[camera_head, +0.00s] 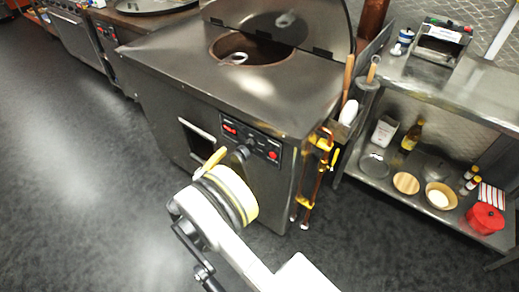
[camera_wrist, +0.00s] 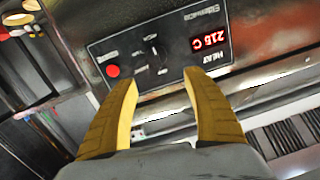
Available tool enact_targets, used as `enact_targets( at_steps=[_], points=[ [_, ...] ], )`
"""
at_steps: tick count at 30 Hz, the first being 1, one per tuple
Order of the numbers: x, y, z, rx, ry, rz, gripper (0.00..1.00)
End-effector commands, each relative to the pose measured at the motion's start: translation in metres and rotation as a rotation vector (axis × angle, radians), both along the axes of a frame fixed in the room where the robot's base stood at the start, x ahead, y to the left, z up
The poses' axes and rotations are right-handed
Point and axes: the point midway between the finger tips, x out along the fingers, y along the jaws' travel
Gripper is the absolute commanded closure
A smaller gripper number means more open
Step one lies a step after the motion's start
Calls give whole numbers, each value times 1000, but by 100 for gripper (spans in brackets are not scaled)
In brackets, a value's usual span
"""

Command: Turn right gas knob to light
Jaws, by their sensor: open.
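The oven's black control panel (camera_head: 262,150) is on the front of the steel tandoor in the head view. It fills the upper middle of the wrist view (camera_wrist: 175,50), appearing upside down, with a red 215 C display (camera_wrist: 208,40) and a red button (camera_wrist: 113,71). Small dark knob shapes with white marks (camera_wrist: 153,46) lie between display and button; I cannot clearly tell which is the right gas knob. My gripper (camera_wrist: 162,84) is open and empty, its yellow fingers apart in front of the panel. In the head view my wrist partly hides the fingers.
The tandoor (camera_head: 170,60) has a round open mouth on top and a raised lid behind it. Yellow-valved gas pipes (camera_head: 325,160) run down its right side. A steel shelf (camera_head: 440,85) with bowls and bottles stands at the right. The floor (camera_head: 80,180) at left is clear.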

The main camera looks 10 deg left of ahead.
Motion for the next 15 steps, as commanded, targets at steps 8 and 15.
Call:
enact_targets(
  at_steps=[8, 15],
  points=[
    [-9, 6, -21, 30, -66, 17, 41],
    [35, -9, -23, 29, -64, 15, 41]
  ],
)
